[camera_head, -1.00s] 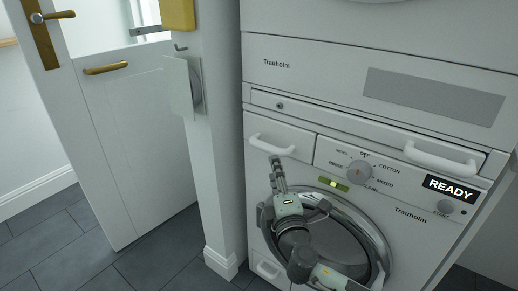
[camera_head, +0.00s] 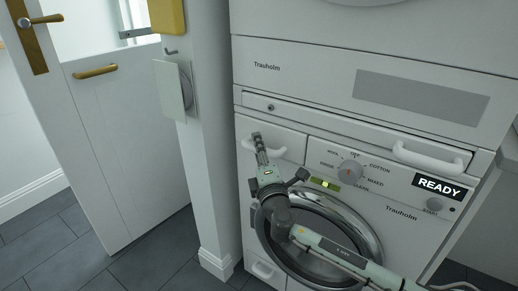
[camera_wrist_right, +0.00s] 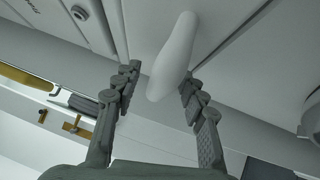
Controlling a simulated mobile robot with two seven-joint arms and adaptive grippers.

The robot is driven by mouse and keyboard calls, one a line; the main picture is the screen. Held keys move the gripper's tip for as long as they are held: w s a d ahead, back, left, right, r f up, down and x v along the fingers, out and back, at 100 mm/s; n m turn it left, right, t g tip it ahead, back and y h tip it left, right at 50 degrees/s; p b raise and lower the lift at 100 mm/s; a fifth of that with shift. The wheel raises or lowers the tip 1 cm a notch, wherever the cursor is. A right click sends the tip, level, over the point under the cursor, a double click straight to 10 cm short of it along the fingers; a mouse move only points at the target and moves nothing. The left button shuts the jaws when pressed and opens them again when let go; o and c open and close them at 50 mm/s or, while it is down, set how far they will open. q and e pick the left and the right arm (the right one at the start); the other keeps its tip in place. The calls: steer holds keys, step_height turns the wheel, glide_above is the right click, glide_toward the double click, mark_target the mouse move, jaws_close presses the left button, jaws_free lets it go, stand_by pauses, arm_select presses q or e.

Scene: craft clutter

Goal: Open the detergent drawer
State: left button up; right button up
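The detergent drawer (camera_head: 291,143) is the white front at the upper left of the washing machine, left of the dial. It looks shut, flush with the panel. Its white bar handle (camera_head: 279,150) is partly hidden behind my right gripper (camera_head: 259,143). In the right wrist view, the handle (camera_wrist_right: 174,58) runs between the two dark fingers of my right gripper (camera_wrist_right: 157,92). The fingers stand apart, one on each side, with gaps visible, so they are not closed on it. My left gripper is not in view.
The round washer door (camera_head: 365,222) is below, behind my right arm. The dial (camera_head: 350,171) and another white handle (camera_head: 428,158) are to the right. A white post (camera_head: 207,180) stands close on the left, with an open door (camera_head: 130,150) beyond it.

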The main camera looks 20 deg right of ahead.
jaws_close()
steer(key=shift+s+a, duration=0.35)
steer(key=shift+a, duration=0.15)
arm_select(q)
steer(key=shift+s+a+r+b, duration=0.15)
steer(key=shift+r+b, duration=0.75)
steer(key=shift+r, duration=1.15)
arm_select(e)
steer(key=s+a, duration=1.1)
steer(key=a, duration=0.3)
steer(key=shift+s+a, duration=0.15)
steer(key=shift+a, duration=0.05)
jaws_free()
